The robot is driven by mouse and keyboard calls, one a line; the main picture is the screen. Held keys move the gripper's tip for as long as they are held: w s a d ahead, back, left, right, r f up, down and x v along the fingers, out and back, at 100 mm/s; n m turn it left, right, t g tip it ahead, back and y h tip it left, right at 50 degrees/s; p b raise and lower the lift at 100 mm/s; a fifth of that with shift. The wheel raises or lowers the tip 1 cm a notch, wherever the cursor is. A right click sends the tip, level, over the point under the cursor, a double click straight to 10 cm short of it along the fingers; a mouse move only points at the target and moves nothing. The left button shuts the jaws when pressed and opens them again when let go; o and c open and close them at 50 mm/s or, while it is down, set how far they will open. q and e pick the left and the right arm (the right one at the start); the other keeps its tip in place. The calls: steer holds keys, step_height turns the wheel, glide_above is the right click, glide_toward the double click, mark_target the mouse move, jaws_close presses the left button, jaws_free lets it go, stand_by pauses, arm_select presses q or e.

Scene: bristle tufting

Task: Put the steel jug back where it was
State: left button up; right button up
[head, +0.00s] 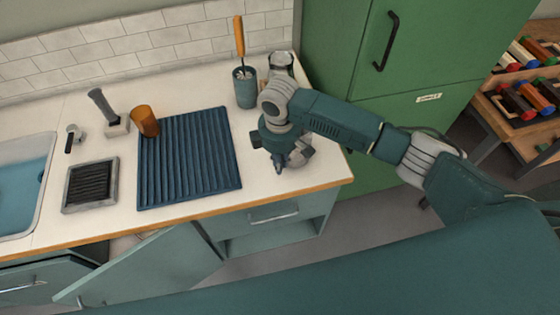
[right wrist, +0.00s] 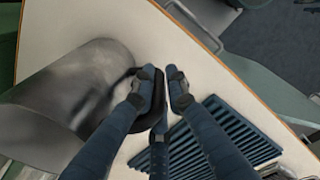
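The steel jug (right wrist: 70,85) fills the left of the right wrist view, a grey metal cylinder with a dark handle (right wrist: 119,108). My right gripper (right wrist: 164,86) has its fingers close together at that handle, with a dark part of the handle between them and a narrow gap at the tips. In the head view my right gripper (head: 280,165) is over the counter's right end, and it hides most of the jug. I cannot tell whether the jug touches the counter. My left gripper is not in view.
A blue ribbed mat (head: 188,160) lies left of my right gripper, with an orange cup (head: 144,121) at its back-left corner. A teal pot (head: 245,90) holding a brush stands behind. The sink (head: 22,190) is far left. A cabinet door (head: 150,268) hangs open below the counter.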

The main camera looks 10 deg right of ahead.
steer(key=shift+o, duration=1.4)
steer(key=r, duration=0.6)
steer(key=r+b, duration=0.1)
steer(key=r, duration=0.5)
steer(key=shift+s+a+r+b, duration=0.15)
steer(key=shift+s+r+b, duration=0.05)
steer(key=shift+b, duration=0.1)
